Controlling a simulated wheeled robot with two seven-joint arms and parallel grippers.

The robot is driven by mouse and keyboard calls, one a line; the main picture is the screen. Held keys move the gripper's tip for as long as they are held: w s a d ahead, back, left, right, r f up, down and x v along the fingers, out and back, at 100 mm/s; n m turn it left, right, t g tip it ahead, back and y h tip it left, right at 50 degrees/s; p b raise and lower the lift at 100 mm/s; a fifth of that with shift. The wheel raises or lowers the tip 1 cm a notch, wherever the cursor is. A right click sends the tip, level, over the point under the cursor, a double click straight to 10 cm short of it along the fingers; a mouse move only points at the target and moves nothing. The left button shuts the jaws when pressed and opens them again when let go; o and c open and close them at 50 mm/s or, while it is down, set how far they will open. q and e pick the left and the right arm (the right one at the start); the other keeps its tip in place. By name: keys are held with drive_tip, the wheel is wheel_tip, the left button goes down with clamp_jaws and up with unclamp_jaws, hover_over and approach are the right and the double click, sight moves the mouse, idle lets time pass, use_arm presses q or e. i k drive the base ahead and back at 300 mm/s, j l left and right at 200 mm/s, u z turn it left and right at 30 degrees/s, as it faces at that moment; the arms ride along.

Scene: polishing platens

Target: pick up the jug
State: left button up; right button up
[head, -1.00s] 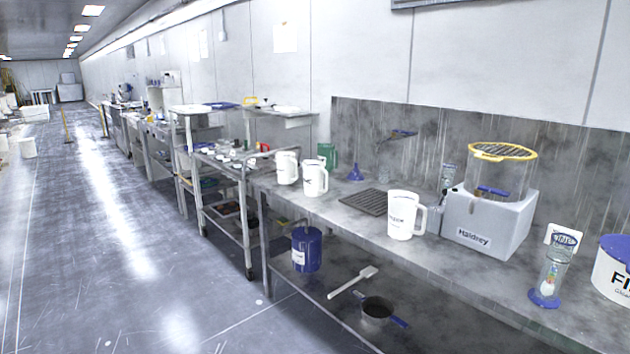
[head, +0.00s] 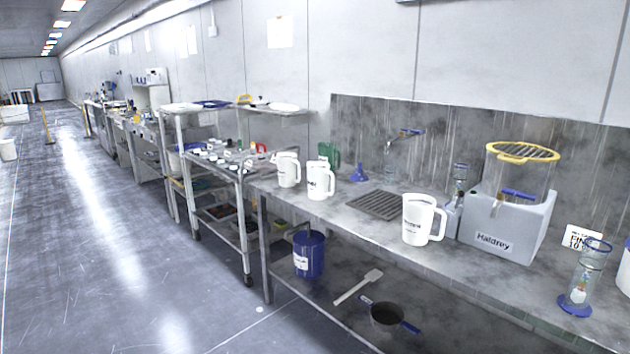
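Several jugs stand upright on the long grey bench, and I cannot tell which one the task means. A white jug with dark lettering (head: 418,220) stands near the front edge, its handle to the right. Two more white jugs, one (head: 319,181) and another (head: 288,170), stand close together at the bench's far left end. A green jug (head: 331,154) stands behind them, partly hidden. Neither of my grippers is in view.
The bench (head: 356,227) also holds a blue funnel (head: 359,173), a drain grid (head: 377,205), a grey Haldrey machine (head: 507,228) and a glass cylinder (head: 579,280). A blue drum (head: 308,256) and a pan (head: 386,316) sit below. The floor (head: 110,250) at left is clear.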

sight(318, 172)
drive_tip(key=i+j, duration=0.2)
drive_tip(key=j, duration=0.15)
drive_tip(key=i+j+z, duration=0.1)
drive_tip(key=j, duration=0.25)
drive_tip(key=i+j, duration=0.3)
drive_tip(key=i+j+z, duration=0.1)
drive_tip(key=j, duration=0.3)
drive_tip(key=i+j, duration=0.25)
drive_tip(key=i+j+z, duration=0.1)
drive_tip(key=j, duration=0.35)
drive_tip(key=i, duration=0.1)
